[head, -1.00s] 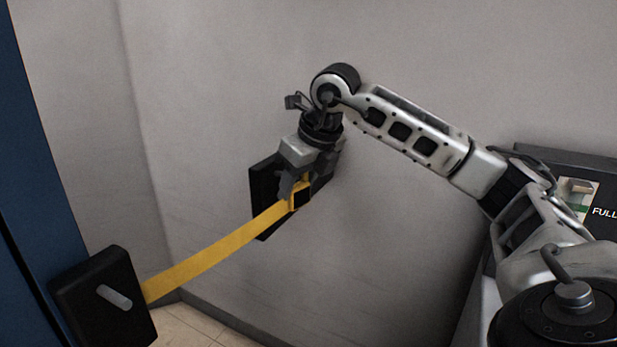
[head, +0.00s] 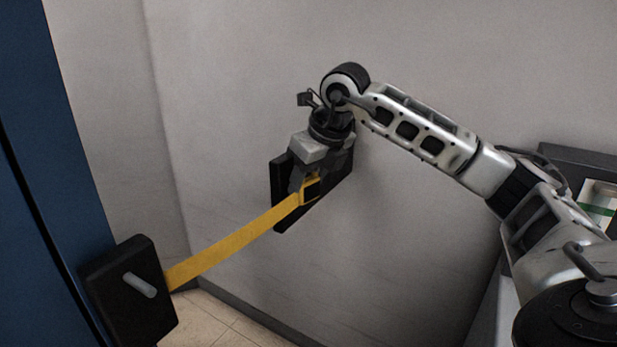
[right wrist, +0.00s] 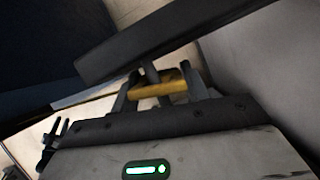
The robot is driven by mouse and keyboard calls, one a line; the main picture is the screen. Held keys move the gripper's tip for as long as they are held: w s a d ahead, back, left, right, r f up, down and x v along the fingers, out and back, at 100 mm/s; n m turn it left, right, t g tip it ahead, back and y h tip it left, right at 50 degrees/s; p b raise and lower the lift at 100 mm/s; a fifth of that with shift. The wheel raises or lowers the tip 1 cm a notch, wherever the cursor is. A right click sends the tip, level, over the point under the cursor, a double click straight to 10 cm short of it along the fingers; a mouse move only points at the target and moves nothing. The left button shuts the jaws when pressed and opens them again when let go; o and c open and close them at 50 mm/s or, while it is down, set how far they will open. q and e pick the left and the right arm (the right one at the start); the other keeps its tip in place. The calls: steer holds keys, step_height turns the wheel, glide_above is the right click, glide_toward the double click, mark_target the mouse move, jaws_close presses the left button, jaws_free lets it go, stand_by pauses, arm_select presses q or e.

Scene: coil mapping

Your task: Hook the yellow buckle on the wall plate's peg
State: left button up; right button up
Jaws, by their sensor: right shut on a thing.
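My right gripper (head: 304,186) is shut on the yellow buckle (head: 312,189), in front of the black wall plate (head: 283,212) on the grey wall. A yellow strap (head: 235,243) runs from the buckle down left to a second black plate (head: 112,300) with a grey peg (head: 138,285). In the right wrist view the buckle (right wrist: 160,86) lies between the fingers, close to the wall plate (right wrist: 165,45). The wall plate's peg (right wrist: 151,72) reaches to the buckle; I cannot tell whether it passes through the opening. In the head view the gripper hides this peg. My left gripper is not in view.
A blue panel (head: 50,170) stands at the left, beside the second plate. A dark box (head: 580,165) is at the right edge, behind my right arm. Tiled floor (head: 225,325) shows below. The wall around the wall plate is clear.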

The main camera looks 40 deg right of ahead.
steer(key=o, duration=1.1)
steer(key=shift+c, duration=0.2)
steer(key=shift+r, duration=0.1)
steer(key=p+v, duration=0.1)
steer(key=v, duration=1.4)
steer(key=shift+s+r+p, duration=0.25)
steer(key=shift+r+p, duration=0.05)
steer(key=shift+r, duration=0.05)
steer(key=shift+d, duration=0.1)
